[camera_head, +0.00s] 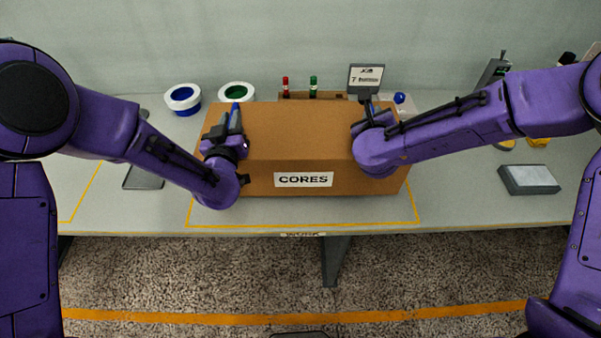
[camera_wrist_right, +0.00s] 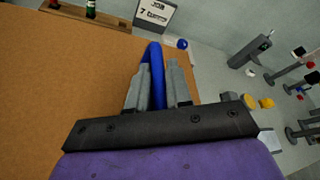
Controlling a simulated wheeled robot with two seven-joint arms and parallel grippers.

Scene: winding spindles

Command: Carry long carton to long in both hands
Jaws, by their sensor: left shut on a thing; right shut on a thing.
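The long carton (camera_head: 285,128) is a brown box with a white CORES label, level over the bench inside a yellow outlined area. I cannot tell whether its base touches the bench. My left gripper (camera_head: 232,125) is shut on a blue handle (camera_head: 235,113) at the carton's left end. My right gripper (camera_wrist_right: 158,85) is shut on a blue handle (camera_wrist_right: 156,70) at the right end, seen in the right wrist view. My right forearm hides that handle in the head view. No place marked "long" is readable.
Behind the carton on the bench (camera_head: 459,205) stand a blue-ringed spool (camera_head: 183,98), a green-ringed spool (camera_head: 236,92), a rack with red and green pegs (camera_head: 313,86) and a job sign (camera_head: 366,76). A grey block (camera_head: 528,180) lies at right. The front bench strip is clear.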

